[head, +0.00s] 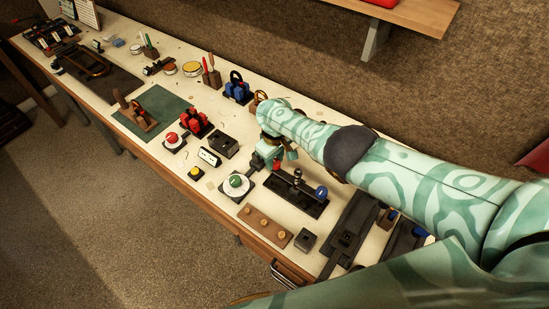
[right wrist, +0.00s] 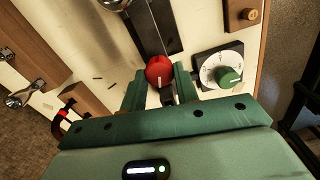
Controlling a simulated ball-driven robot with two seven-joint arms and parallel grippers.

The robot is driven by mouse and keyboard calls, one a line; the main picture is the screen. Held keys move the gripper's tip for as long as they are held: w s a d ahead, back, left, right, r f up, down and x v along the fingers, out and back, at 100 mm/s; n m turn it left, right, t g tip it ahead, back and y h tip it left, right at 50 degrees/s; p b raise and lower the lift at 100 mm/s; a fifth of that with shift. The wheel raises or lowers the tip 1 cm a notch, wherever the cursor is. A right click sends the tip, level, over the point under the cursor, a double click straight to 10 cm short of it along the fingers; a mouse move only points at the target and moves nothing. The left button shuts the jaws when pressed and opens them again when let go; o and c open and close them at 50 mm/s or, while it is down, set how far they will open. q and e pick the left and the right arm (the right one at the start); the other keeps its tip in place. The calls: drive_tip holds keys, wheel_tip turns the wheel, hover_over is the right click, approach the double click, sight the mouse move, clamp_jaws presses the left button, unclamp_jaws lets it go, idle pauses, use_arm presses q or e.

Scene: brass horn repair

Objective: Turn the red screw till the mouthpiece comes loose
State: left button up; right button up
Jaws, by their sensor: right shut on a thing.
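The red screw (right wrist: 160,68) has a round red head with a white mark and sits between the fingers of my right gripper (right wrist: 159,90) in the right wrist view. The gripper is shut on it. In the head view a bit of red (head: 277,165) shows by my right gripper (head: 268,156), mostly hidden by the hand. A dark fixture (head: 295,196) with a blue knob (head: 321,191) lies beside it. A shiny round metal part (right wrist: 115,3) is cut off at the top of the wrist view; I cannot tell if it is the mouthpiece. My left gripper is not in view.
A green dial (head: 236,183) stands close to the hand, with a yellow button (head: 195,173) and a wooden block with brass pegs (head: 263,226) nearby. A red knob (head: 172,139) and red (head: 193,122) and blue (head: 237,91) tools stand further left on the crowded bench.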

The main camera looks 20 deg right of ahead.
sight(275, 161)
idle(0.4)
drive_tip(key=o, duration=1)
drive_tip(key=shift+c, duration=0.2)
wheel_tip(275, 161, up, 16)
drive_tip(key=p, duration=1.3)
drive_tip(key=shift+r+p, duration=0.15)
drive_tip(key=shift+p, duration=0.15)
